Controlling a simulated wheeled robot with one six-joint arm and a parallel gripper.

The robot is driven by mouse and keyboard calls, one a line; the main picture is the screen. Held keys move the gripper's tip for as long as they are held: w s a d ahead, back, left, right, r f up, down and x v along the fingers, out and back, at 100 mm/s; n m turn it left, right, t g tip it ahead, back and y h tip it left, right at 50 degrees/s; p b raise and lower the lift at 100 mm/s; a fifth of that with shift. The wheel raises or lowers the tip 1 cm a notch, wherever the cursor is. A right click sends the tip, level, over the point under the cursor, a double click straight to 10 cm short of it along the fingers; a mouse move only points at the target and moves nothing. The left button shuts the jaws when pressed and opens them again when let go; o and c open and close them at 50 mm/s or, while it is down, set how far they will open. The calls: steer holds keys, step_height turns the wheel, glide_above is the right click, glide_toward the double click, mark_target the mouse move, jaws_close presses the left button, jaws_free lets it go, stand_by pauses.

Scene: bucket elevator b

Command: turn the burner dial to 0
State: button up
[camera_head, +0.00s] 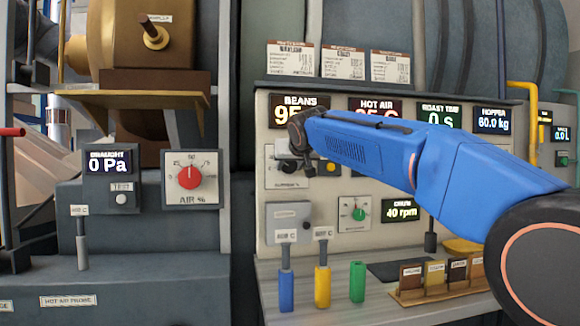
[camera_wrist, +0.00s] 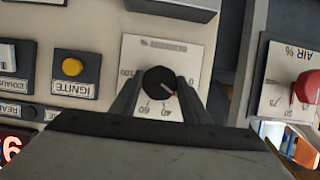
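The burner dial (camera_wrist: 158,80) is a round black knob on a white scale plate, upside down in the wrist view. In the head view my gripper (camera_head: 294,150) covers most of the burner plate (camera_head: 287,180).
A yellow ignite button (camera_wrist: 72,67) sits beside the burner plate. The red air dial (camera_head: 189,177) is on a separate panel to the left, and the green drum dial (camera_head: 358,214) is below. Blue (camera_head: 286,290), yellow (camera_head: 322,286) and green (camera_head: 357,282) handles stand on the ledge.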

steer(key=shift+a+n+t+h, duration=0.15)
steer(key=shift+n+t+h, duration=0.15)
steer(key=shift+n+h, duration=0.7)
steer(key=n+t+h, duration=0.1)
steer(key=n, duration=0.2)
steer(key=shift+f, duration=0.1)
steer(key=shift+n+h, duration=0.3)
steer(key=o, duration=1.1)
steer(key=shift+c, duration=0.2)
steer(key=shift+s, duration=0.1)
steer(key=v, duration=1.7)
steer(key=shift+s, duration=0.15)
